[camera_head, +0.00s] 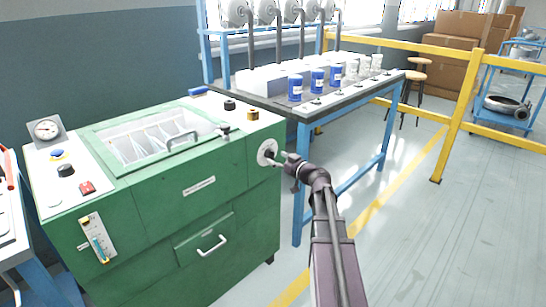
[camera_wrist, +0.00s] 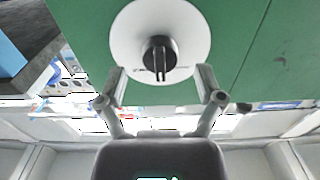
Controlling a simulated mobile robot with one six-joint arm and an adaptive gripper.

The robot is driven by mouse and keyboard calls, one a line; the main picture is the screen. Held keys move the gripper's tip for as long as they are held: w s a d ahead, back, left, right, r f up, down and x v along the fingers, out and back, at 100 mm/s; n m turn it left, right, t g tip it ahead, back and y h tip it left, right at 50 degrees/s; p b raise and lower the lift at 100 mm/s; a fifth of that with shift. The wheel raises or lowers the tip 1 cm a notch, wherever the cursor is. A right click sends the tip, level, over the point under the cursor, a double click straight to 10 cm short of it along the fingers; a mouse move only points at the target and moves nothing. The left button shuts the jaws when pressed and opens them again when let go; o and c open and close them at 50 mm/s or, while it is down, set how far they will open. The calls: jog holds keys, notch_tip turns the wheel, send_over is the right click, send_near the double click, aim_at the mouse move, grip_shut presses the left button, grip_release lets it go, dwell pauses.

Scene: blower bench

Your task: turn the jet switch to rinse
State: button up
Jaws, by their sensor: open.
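A black rotary knob (camera_wrist: 160,55) sits on a round white plate (camera_wrist: 125,38) on the green machine's face; I take it for the jet switch, though its markings are too small to read. The white plate also shows in the head view (camera_head: 263,150), on the right end of the machine's front, with the knob partly hidden by my gripper (camera_head: 283,161). In the wrist view my gripper (camera_wrist: 160,82) is open. Its two fingers point at the plate, one to each side below the knob, with nothing between them. I cannot tell whether they touch the plate.
A blue-framed bench (camera_head: 350,98) with blue and white cups stands behind my gripper.

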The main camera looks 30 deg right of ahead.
jog(key=shift+x, duration=1.15)
jog(key=c, duration=1.1)
